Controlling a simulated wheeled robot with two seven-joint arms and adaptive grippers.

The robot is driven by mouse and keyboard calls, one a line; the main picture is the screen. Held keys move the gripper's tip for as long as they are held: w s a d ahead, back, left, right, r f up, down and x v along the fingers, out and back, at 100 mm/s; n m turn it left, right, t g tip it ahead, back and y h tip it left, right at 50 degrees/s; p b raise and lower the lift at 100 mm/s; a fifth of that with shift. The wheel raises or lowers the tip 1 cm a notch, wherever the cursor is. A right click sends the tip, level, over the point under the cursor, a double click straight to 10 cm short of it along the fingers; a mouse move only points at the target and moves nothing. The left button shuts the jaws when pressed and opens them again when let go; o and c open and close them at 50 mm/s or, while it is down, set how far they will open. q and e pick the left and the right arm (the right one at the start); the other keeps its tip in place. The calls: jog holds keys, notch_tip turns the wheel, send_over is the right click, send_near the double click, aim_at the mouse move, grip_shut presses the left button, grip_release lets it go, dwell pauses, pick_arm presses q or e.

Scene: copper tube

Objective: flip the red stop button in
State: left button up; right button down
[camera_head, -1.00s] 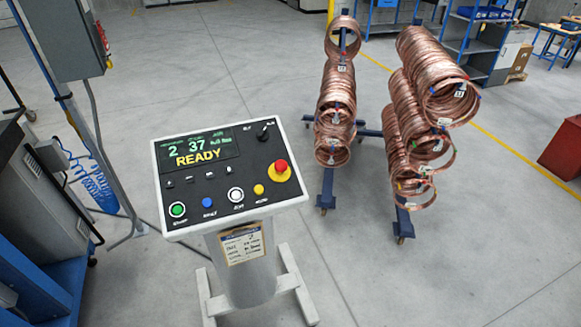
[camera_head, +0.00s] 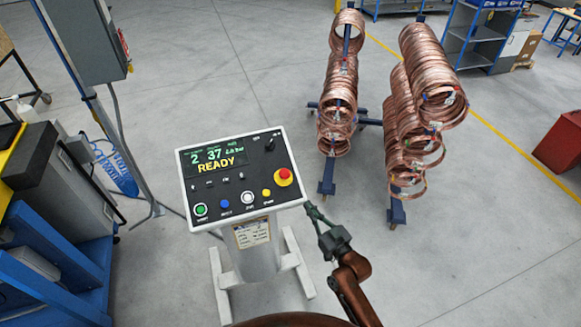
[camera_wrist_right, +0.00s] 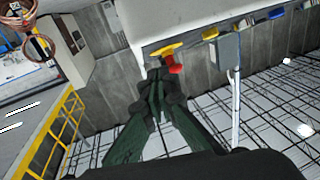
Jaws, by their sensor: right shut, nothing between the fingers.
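The red stop button (camera_head: 284,173) sits on a yellow collar at the right of the control console's (camera_head: 240,178) dark panel. The button stands proud of the panel. My right gripper (camera_head: 310,209) is shut and empty, just off the console's lower right corner. In the right wrist view the red button (camera_wrist_right: 176,69) shows beyond the shut fingertips (camera_wrist_right: 157,78), with its yellow collar beside it. The fingertips overlap it closely in that picture, but the head view shows a gap. The display reads READY. My left gripper is not in view.
Green, blue, white and yellow buttons line the panel's lower edge; a black knob (camera_head: 268,141) sits at the top right. Racks of copper coils (camera_head: 432,75) stand behind to the right. A grey cabinet (camera_head: 84,40) is at left.

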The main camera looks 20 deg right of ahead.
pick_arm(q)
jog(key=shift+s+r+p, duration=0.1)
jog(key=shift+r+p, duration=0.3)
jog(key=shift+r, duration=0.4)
pick_arm(e)
notch_tip(320, 180, up, 9)
jog(key=a+t+y, duration=0.1)
jog(key=shift+s, duration=0.4)
jog(key=shift+f, duration=0.1)
notch_tip(320, 180, up, 2)
jog(key=p, duration=0.3)
send_over(285, 175)
jog(key=r+v, duration=0.1)
jog(key=v, duration=0.4)
jog(key=w+f, duration=0.2)
jog(key=f, duration=0.1)
jog(key=shift+w+a+f, duration=0.1)
jog(key=shift+w+f, duration=0.1)
jog(key=shift+f, duration=0.25)
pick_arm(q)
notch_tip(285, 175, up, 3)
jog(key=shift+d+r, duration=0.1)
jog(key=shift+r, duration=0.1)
